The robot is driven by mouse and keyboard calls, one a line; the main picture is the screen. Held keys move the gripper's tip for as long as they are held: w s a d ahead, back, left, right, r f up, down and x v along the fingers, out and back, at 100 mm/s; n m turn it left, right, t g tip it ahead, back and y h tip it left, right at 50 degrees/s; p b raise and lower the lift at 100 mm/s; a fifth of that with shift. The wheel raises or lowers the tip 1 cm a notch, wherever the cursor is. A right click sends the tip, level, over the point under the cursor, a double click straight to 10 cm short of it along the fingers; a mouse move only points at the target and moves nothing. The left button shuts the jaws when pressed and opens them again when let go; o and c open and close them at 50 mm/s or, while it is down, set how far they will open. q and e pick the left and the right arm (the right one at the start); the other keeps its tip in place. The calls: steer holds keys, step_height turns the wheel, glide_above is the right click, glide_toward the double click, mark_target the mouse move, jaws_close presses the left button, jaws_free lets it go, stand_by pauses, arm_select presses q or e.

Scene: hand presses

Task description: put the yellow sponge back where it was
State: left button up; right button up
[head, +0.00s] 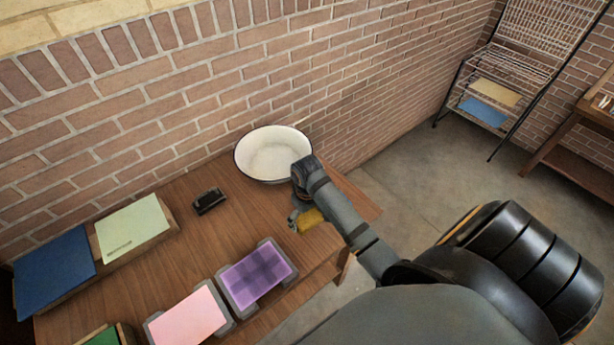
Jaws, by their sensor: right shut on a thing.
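The yellow sponge (309,219) is in my right gripper (301,217), near the front right edge of the wooden table. The gripper is shut on it and partly covers it. I cannot tell whether the sponge touches the table top or is held above it. A white basin (270,137) with a dark rim stands just behind my right wrist, at the back right of the table. My left gripper is not in view.
The wooden table (196,248) bears a small black object (209,201), a purple pad (257,274), a pink pad (188,321), a pale green sheet (134,225) and a blue sheet (53,274). A brick wall stands behind. A wire rack (508,70) stands at the far right.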

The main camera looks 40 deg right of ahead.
mark_target(307, 216)
steer(key=shift+w+d+f, duration=0.2)
steer(key=shift+w+f, duration=0.15)
steer(key=shift+f, duration=0.15)
steer(key=shift+w+d+f, duration=0.2)
steer(key=shift+w+f, duration=0.15)
steer(key=shift+f, duration=0.15)
steer(key=shift+w+f, duration=0.1)
steer(key=shift+f, duration=0.1)
steer(key=shift+w+d+f+p, duration=0.15)
steer(key=shift+d+f+p, duration=0.05)
steer(key=shift+f+p, duration=0.1)
step_height(307, 216, down, 2)
steer(key=shift+f+p, duration=0.2)
steer(key=shift+p, duration=0.4)
steer(key=shift+f, duration=0.25)
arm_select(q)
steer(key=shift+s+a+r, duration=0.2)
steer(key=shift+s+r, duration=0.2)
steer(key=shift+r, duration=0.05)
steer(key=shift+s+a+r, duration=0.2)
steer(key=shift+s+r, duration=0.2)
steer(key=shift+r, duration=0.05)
arm_select(e)
steer(key=o, duration=0.9)
steer(key=shift+f, duration=0.1)
steer(key=shift+c, duration=0.2)
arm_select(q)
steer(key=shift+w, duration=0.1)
